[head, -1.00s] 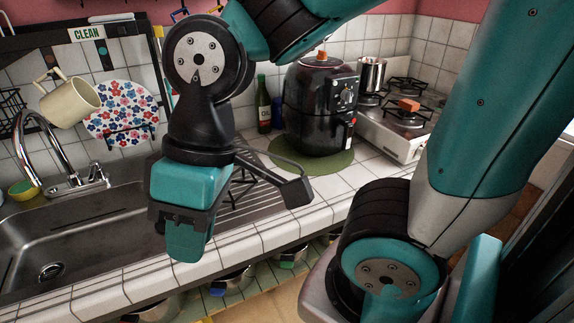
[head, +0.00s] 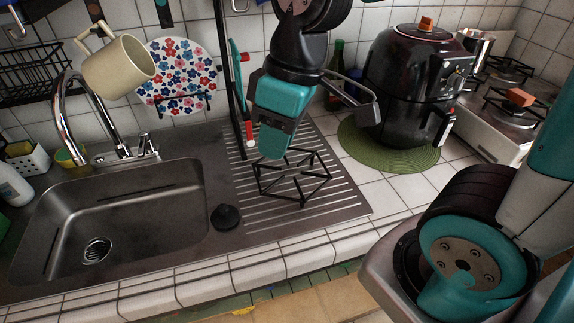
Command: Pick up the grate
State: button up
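The grate (head: 299,177) is a black, open metal frame of thin bars. It stands on the ribbed drainboard (head: 335,200) to the right of the sink basin. My gripper (head: 275,152) points down from above at the back left part of the grate. Its teal tip overlaps the back edge of the grate in the picture. I cannot tell whether they touch.
A black stopper (head: 226,217) lies left of the grate. The sink basin (head: 120,235) with its faucet (head: 120,150) is further left. A dark air fryer (head: 415,90) stands on a green mat (head: 365,150) to the right, beside a stove (head: 490,135). Bare tiles lie between.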

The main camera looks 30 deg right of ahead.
jog(key=w+d+f+h, duration=0.1)
jog(key=w+d+f, duration=0.2)
jog(key=w+d, duration=0.2)
jog(key=n+h+b, duration=0.1)
jog(key=h, duration=0.1)
send_over(316, 174)
jog(key=f, duration=1.5)
jog(key=shift+w+a+f, duration=0.1)
jog(key=shift+a+f, duration=0.15)
jog(key=shift+f, duration=0.05)
jog(key=shift+d+f+p, duration=0.15)
jog(key=shift+f+p, duration=0.2)
jog(key=shift+f, duration=1.2)
jog(key=shift+d+f+p, duration=0.1)
jog(key=shift+f+p, duration=0.25)
jog(key=shift+f, duration=1.2)
grip_shut()
